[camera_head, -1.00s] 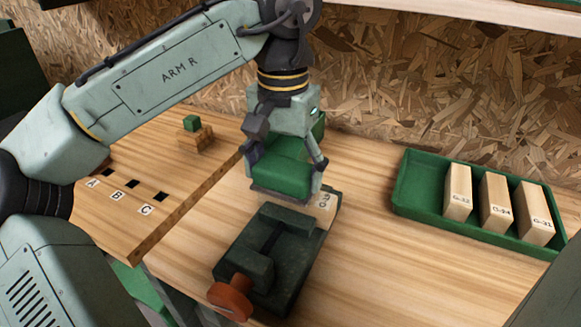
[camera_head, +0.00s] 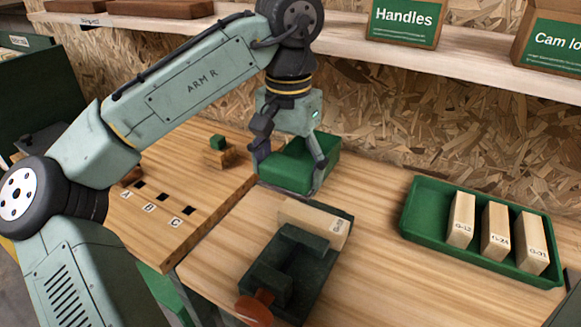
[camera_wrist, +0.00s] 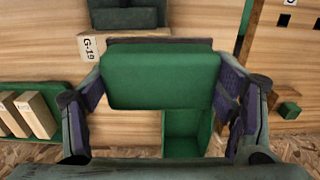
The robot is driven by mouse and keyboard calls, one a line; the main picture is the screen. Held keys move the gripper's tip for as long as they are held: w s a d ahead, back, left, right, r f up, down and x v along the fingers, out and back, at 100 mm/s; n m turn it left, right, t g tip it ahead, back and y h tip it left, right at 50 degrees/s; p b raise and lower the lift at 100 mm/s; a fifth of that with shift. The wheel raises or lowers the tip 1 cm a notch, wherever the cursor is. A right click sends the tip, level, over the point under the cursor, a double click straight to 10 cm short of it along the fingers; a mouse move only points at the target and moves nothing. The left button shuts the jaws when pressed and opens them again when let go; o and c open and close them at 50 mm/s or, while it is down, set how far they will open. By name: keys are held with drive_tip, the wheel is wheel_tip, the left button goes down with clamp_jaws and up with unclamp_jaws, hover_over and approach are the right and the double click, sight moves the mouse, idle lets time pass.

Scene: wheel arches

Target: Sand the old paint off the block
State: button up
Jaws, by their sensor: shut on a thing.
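My gripper (camera_head: 288,172) is shut on a green sanding block (camera_head: 285,178) with a dark lower edge. In the wrist view the sanding block (camera_wrist: 160,75) fills the space between the fingers. The pale wooden block (camera_head: 310,217) is in the dark green vise (camera_head: 300,262), which has a red-orange handle (camera_head: 255,308). In the wrist view the block's label (camera_wrist: 90,47) seems to read G-19. The sanding block is just behind the wooden block, towards the wall; whether they touch is unclear. I see no paint on the wooden block's visible faces; its far side is hidden.
A green open box (camera_head: 326,152) stands right behind my gripper. A green tray (camera_head: 420,227) at right holds three labelled wooden blocks. A raised board (camera_head: 165,228) with slots A, B, C is at left, with a small green-topped wooden piece (camera_head: 218,150). A shelf (camera_head: 340,38) runs above.

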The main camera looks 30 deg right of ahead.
drive_tip(key=shift+r, duration=1.35)
